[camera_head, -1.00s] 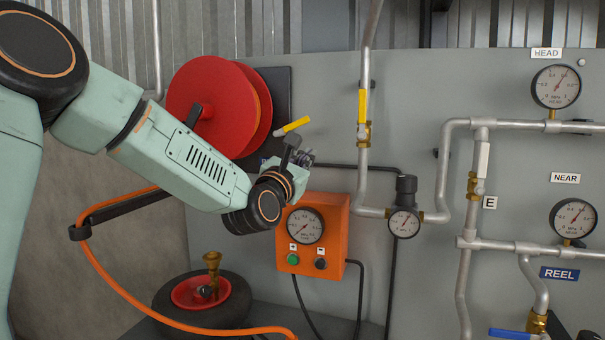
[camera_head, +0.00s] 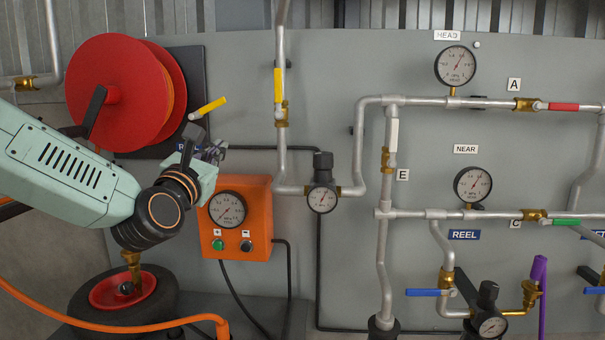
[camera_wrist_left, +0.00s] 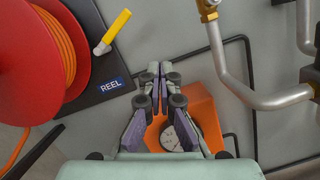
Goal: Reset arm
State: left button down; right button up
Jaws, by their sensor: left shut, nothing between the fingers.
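My left arm comes in from the left in the head view. Its gripper (camera_head: 208,152) is in front of the grey panel, just above the orange gauge box (camera_head: 262,218). In the left wrist view the gripper's fingers (camera_wrist_left: 155,78) are together at their tips, with nothing between them. The orange box and its dial (camera_wrist_left: 178,136) show behind the fingers there, partly hidden. My right gripper is in neither view.
A red hose reel (camera_head: 118,85) with a yellow-handled valve (camera_head: 208,107) is left of the gripper. Pipes, gauges (camera_head: 455,65) and coloured valve handles fill the panel to the right. An orange hose (camera_head: 100,326) and a wheel (camera_head: 75,305) are below the arm.

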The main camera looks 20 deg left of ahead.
pick_arm(q)
jog(key=s+d+f+m+g+h, duration=0.1)
jog(key=s+d+f+m+g, duration=0.15)
jog(key=f+m, duration=0.65)
jog(key=s+d+f+m+g+h, duration=0.2)
jog(key=d+f+m+g, duration=0.15)
jog(key=f+m, duration=0.6)
jog(key=s+d+f+m+g+h, duration=0.1)
jog(key=s+d+f+m+g, duration=0.15)
jog(key=f+m, duration=0.65)
jog(key=s+d+f+m+g, duration=0.2)
jog(key=s+f+g, duration=0.1)
jog(key=s+f, duration=0.5)
jog(key=s+d+f+m+g, duration=0.25)
jog(key=s+f, duration=0.35)
jog(key=f, duration=0.4)
jog(key=s+f+g, duration=0.3)
jog(key=s+f, duration=0.2)
jog(key=s, duration=0.4)
jog(key=s+f+m+g+b, duration=0.1)
jog(key=s+f+g, duration=0.2)
jog(key=s, duration=0.7)
notch_tip(320, 180, down, 2)
jog(key=shift+d+f, duration=0.2)
jog(key=shift+d, duration=0.1)
